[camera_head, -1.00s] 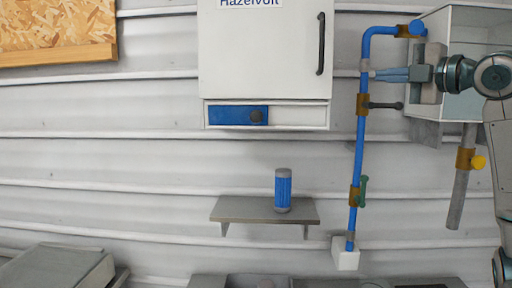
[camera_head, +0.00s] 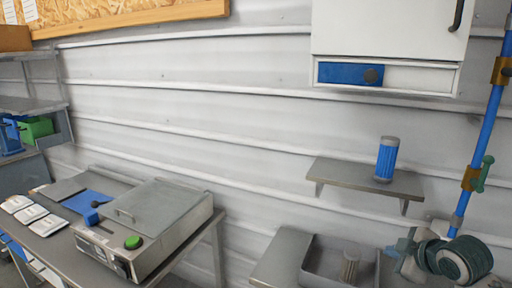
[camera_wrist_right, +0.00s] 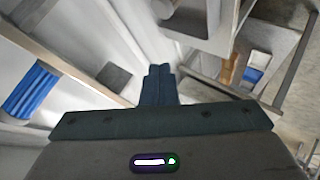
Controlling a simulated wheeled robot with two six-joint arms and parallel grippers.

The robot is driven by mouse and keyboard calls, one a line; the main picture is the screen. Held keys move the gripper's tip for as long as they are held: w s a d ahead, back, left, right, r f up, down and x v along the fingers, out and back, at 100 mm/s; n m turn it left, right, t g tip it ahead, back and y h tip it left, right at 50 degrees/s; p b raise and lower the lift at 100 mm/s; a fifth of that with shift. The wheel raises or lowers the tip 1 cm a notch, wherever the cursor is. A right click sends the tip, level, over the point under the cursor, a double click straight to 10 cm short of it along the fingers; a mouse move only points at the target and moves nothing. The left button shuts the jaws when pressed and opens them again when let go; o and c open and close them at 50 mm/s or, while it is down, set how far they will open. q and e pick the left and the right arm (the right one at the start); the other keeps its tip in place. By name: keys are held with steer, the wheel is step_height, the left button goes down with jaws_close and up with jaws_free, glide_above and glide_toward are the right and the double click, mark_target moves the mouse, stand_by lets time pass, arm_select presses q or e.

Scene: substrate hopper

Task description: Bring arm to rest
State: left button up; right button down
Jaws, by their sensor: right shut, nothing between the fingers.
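My right gripper (camera_head: 398,250) is at the lower right of the head view, pointing left, below the small wall shelf and beside the bench. In the right wrist view its two dark fingers (camera_wrist_right: 158,84) are together and empty. It appears clear of the things around it. My left gripper is in neither current view.
A blue cylinder (camera_head: 387,159) stands on the wall shelf (camera_head: 335,174). A sink-like tray (camera_head: 313,263) holds a ribbed grey piece (camera_head: 349,266). A grey machine (camera_head: 160,220) with a green button stands on the left table. A blue pipe (camera_head: 486,135) runs down the right.

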steer(key=s+a+f+m+g, duration=0.2)
steer(key=s+f, duration=0.4)
steer(key=f, duration=0.2)
steer(key=s+a+f+m+g, duration=0.1)
steer(key=s+a+f+m, duration=0.2)
steer(key=s+f, duration=0.45)
steer(key=s+a+f+m+g+h, duration=0.1)
steer(key=s+f+m+g, duration=0.15)
steer(key=s+f, duration=0.45)
steer(key=s+a+f+m+g+h, duration=0.1)
steer(key=s+f+m+g+h, duration=0.2)
steer(key=s, duration=0.9)
step_height(320, 180, down, 31)
steer(key=d+m+y+b, duration=0.1)
steer(key=d+b, duration=0.1)
steer(key=d, duration=0.1)
steer(key=s+d+f, duration=0.1)
steer(key=s+f, duration=1.7)
steer(key=f, duration=0.2)
steer(key=shift+f+g+b, duration=0.3)
steer(key=shift+g+b, duration=0.05)
